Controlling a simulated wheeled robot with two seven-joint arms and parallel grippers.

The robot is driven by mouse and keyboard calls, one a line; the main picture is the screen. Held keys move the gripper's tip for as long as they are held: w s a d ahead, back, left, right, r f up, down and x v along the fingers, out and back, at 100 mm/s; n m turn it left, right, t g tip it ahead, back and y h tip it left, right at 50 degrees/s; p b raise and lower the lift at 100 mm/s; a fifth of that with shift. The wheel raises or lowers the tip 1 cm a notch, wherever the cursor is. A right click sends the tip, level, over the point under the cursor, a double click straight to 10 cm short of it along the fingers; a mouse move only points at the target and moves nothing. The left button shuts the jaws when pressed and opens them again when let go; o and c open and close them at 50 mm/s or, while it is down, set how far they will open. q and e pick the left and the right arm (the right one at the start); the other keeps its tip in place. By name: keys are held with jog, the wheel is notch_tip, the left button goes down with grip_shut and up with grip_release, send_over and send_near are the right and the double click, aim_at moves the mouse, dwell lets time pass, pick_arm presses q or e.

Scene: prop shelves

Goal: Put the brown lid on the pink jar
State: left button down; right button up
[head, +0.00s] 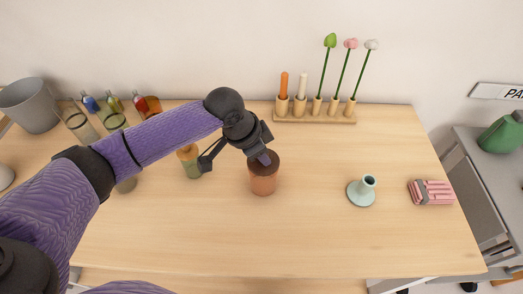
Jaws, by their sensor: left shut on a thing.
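The pink jar (263,185) stands upright on the wooden table near its middle, a brownish-pink cylinder. The brown lid (274,163) is dark and round and sits at the jar's mouth. I cannot tell whether it rests on the rim or hangs slightly above it. My left gripper (264,158) reaches in from the left and is shut on the brown lid, with its fingertips over the top of the jar. The gripper hides part of the lid. My right gripper is not in view.
A green jar with an amber lid (189,165) stands just left. Glass jars (80,125) and small bottles (90,103) are at the back left. A wooden holder (315,118) with candles and flowers is behind. A pale green candlestick (361,192) and pink bundle (432,192) are right. The front table is clear.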

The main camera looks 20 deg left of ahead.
pick_arm(q)
jog(key=shift+p, duration=0.3)
jog(key=shift+f+p, duration=0.3)
jog(key=shift+f, duration=0.35)
dwell(1.5)
jog(key=shift+f, duration=0.1)
dwell(0.6)
jog(key=shift+c, duration=2.2)
grip_release()
jog(key=shift+p, duration=0.3)
jog(key=p+v, duration=0.3)
jog(key=v, duration=0.7)
